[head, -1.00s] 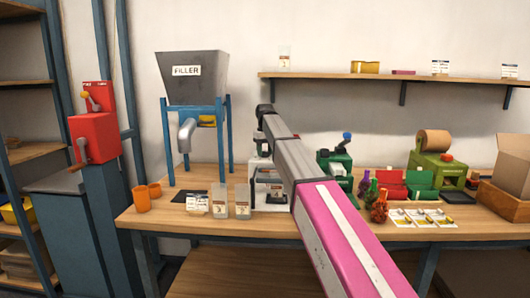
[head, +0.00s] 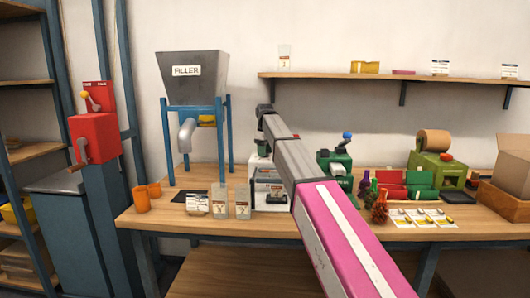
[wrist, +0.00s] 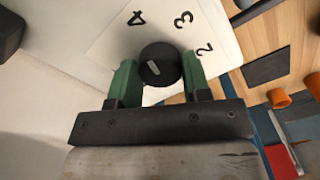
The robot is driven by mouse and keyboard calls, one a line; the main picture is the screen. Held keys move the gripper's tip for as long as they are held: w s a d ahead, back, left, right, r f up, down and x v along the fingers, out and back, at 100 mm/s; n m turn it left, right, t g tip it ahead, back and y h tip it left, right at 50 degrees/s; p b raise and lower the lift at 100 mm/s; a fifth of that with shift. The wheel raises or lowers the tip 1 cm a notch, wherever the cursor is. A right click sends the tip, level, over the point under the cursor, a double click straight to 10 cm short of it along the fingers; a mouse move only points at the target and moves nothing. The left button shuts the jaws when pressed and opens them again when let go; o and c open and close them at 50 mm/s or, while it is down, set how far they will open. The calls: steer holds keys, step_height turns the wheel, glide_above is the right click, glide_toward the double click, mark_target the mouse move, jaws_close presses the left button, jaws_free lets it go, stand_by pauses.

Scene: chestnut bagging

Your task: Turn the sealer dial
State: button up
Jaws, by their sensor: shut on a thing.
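The sealer dial (wrist: 158,62) is a round black knob with a short pale mark. It sits on a white panel (wrist: 110,45) printed with 4, 3 and 2, seen tilted in the wrist view. My gripper (wrist: 158,75) has its two green fingers on either side of the knob and is shut on it. The mark lies on the side of the knob away from the 3 and 2. In the head view the white sealer (head: 268,192) stands on the bench, partly covered by my arm. The dial is hidden there.
The filler (head: 192,78) stands behind on blue legs. A green machine (head: 337,165) is close on the right. A shelf (head: 400,80) runs along the wall above.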

stand_by(0.3)
steer(key=o, duration=0.9)
step_height(320, 180, up, 11)
steer(key=shift+f, duration=0.1)
